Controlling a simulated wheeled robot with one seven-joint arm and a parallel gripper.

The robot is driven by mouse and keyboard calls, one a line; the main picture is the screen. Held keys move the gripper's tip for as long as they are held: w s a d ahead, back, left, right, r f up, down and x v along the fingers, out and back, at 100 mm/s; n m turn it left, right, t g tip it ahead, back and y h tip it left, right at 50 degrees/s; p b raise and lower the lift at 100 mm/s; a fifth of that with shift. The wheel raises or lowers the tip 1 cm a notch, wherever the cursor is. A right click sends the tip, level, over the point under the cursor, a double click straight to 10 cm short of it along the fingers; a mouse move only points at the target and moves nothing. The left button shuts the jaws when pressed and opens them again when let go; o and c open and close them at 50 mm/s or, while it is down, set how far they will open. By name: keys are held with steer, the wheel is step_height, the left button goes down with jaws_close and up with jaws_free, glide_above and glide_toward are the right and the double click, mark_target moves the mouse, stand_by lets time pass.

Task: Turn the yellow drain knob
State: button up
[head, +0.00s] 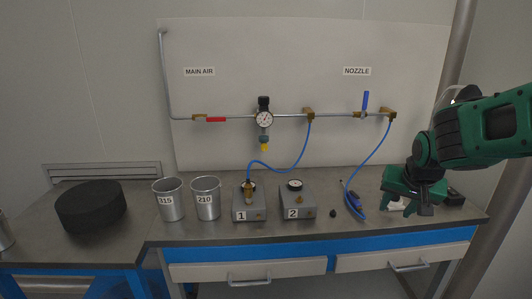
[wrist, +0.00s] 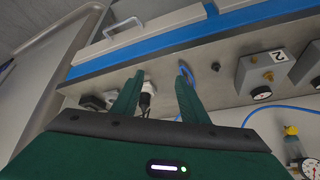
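The yellow drain knob (head: 264,147) hangs at the bottom of the air regulator (head: 264,119), below its round gauge, on the wall pipe. In the wrist view the yellow knob (wrist: 291,130) shows near the right edge, partly cut off from the middle of that view. My gripper (head: 402,208) is over the right end of the bench, well to the right of the knob and lower. In the wrist view my gripper's two green fingers (wrist: 160,73) are spread apart. Nothing is held between them.
The red valve handle (head: 215,119) is left of the regulator, the blue nozzle valve (head: 365,101) right of it. Blue hoses (head: 376,154) hang down to the bench (head: 240,234). Boxes 1 (head: 248,205) and 2 (head: 296,205), metal cups (head: 206,198) and a black disc (head: 91,207) stand there.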

steer(key=w+a+r+t+y, duration=0.2)
steer(key=w+a+t, duration=0.3)
steer(key=w+a, duration=1)
steer(key=t+y, duration=0.4)
glide_toward(265, 149)
steer(key=shift+n, duration=0.3)
steer(key=x, duration=0.8)
steer(key=shift+a, duration=0.1)
steer(key=shift+g+h, duration=0.3)
jaws_close()
